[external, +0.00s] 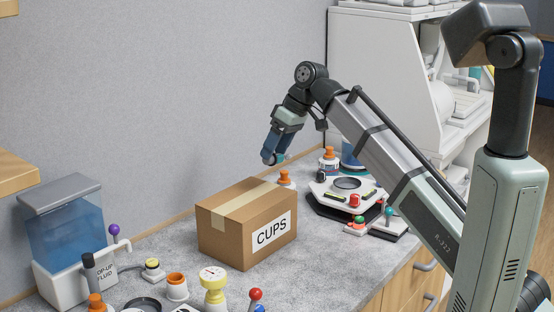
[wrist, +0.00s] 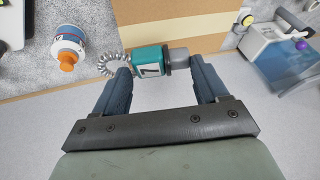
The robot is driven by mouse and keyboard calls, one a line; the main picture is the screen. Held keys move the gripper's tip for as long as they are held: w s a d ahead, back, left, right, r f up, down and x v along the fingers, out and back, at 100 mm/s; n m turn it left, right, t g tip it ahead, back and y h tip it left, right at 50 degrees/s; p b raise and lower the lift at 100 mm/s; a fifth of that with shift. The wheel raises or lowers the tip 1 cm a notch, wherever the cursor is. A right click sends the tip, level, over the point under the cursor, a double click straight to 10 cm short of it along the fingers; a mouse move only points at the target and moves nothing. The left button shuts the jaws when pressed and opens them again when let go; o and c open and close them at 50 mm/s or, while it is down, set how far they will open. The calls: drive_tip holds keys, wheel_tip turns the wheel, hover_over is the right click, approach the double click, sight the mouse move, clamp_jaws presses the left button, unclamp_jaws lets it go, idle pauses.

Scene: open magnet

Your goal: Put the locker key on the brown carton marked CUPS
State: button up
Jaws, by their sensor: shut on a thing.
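The locker key, a teal tag with a grey end and a coiled grey cord (wrist: 151,60), is between the fingers of my gripper (wrist: 163,70) in the wrist view. My gripper (external: 269,159) is shut on it. The carton's taped top (wrist: 200,20) lies below and beyond the key in the wrist view. The gap between key and carton is hard to judge.
An orange-capped white bottle (wrist: 68,46) stands beside the carton. A blue tank dispenser (external: 66,235) is at the left, and a black and white device (external: 345,195) is to the right. Several small items line the counter's front. The grey wall runs behind.

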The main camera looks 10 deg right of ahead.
sight(287, 156)
drive_tip(key=shift+r, duration=1.15)
drive_tip(key=shift+w+a+r+m+t, duration=0.2)
drive_tip(key=shift+w+m+t, duration=0.2)
drive_tip(key=shift+m, duration=0.4)
drive_tip(key=shift+w+f+m, duration=0.1)
drive_tip(key=shift+w+m, duration=0.2)
drive_tip(key=shift+m, duration=0.2)
drive_tip(key=shift+w+d+f+m+t+h, duration=0.15)
drive_tip(key=shift+d+m+t+h, duration=0.15)
drive_tip(key=shift+m+t, duration=0.15)
drive_tip(key=d+f+m, duration=0.2)
drive_tip(key=d, duration=0.1)
drive_tip(key=shift+w+f+t, duration=0.1)
drive_tip(key=shift+f+t, duration=0.25)
drive_tip(key=shift+f, duration=0.05)
drive_tip(key=w+d+f+m+h, duration=0.1)
drive_tip(key=d+f, duration=0.3)
drive_tip(key=d, duration=0.9)
drive_tip(key=w+d+f+m+t+h, duration=0.1)
drive_tip(key=w+d+f+m, duration=0.2)
drive_tip(key=d, duration=1)
drive_tip(key=w+d+f+m+h, duration=0.1)
drive_tip(key=w+d+f+m, duration=0.2)
drive_tip(key=d, duration=0.9)
wheel_tip(287, 156, down, 2)
drive_tip(key=shift+d+m+t, duration=0.4)
drive_tip(key=shift+m, duration=0.15)
drive_tip(key=shift+r, duration=0.1)
